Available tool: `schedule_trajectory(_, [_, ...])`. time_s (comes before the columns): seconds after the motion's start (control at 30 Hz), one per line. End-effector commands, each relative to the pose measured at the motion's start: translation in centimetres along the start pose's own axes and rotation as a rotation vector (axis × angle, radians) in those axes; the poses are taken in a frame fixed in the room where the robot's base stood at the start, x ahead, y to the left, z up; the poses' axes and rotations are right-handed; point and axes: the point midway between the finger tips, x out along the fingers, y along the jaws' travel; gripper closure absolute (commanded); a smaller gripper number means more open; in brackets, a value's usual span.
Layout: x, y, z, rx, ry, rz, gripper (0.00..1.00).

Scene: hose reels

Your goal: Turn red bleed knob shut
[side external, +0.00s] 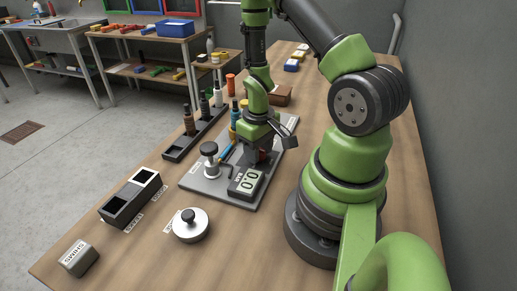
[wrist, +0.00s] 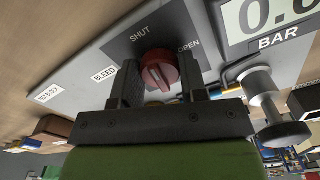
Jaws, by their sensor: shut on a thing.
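The red bleed knob (wrist: 158,70) sits on a dark patch of the grey panel (wrist: 75,62), beside the printed words SHUT and OPEN and a BLEED label. My gripper (wrist: 160,78) is shut on the knob, with one dark finger on each side of it. The gauge (side external: 246,181) on the panel reads 0.0 BAR.
A round-knobbed metal post (side external: 210,158) stands on the panel left of my gripper. A dark rack with bottles (side external: 190,130) lies behind.

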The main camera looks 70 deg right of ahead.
Motion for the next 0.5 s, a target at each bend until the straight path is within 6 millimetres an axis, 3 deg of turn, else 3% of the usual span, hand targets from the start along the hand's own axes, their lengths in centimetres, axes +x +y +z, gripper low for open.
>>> schedule_trajectory(0.5, [-0.03, -0.03, 0.18, -0.173, -0.006, -0.002, 0.84])
